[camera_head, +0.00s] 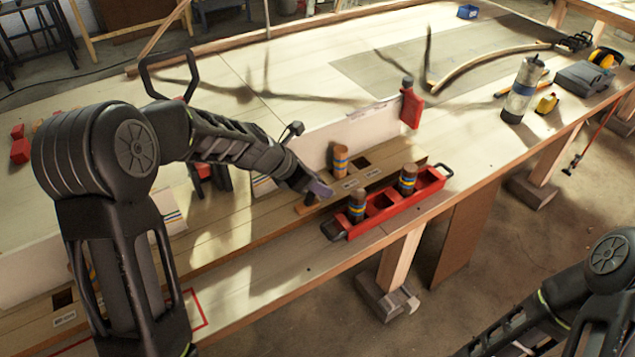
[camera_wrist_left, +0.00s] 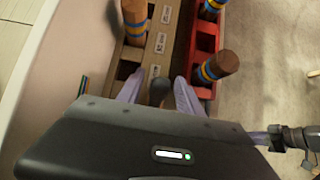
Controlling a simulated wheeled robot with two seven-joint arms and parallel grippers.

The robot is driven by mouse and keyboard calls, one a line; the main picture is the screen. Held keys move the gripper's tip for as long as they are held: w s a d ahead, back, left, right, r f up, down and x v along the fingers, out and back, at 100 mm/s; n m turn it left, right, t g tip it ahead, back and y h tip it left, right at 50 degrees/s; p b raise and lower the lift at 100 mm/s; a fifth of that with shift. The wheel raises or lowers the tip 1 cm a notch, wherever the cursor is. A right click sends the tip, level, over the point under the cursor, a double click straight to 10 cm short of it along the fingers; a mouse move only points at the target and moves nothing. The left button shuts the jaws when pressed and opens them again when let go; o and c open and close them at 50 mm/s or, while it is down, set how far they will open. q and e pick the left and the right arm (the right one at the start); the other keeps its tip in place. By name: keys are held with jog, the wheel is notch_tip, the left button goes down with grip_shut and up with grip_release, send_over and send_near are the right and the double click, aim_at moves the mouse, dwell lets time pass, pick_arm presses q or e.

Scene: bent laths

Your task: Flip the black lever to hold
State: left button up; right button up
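Small white labels (camera_wrist_left: 160,43) on the board are too blurred to read. A striped wooden peg (camera_head: 340,158) stands in the board. My right gripper is out of view.
A red tray (camera_head: 384,219) with two striped pegs (camera_head: 356,205) (camera_head: 408,179) lies along the near table edge, just right of the board. A bottle (camera_head: 521,90) is farther right.

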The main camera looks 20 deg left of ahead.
pick_arm(q)
jog(key=shift+r, duration=0.15)
jog(key=v, duration=0.7)
jog(key=shift+s+a+r, duration=0.2)
jog(key=shift+s, duration=0.05)
dwell(0.4)
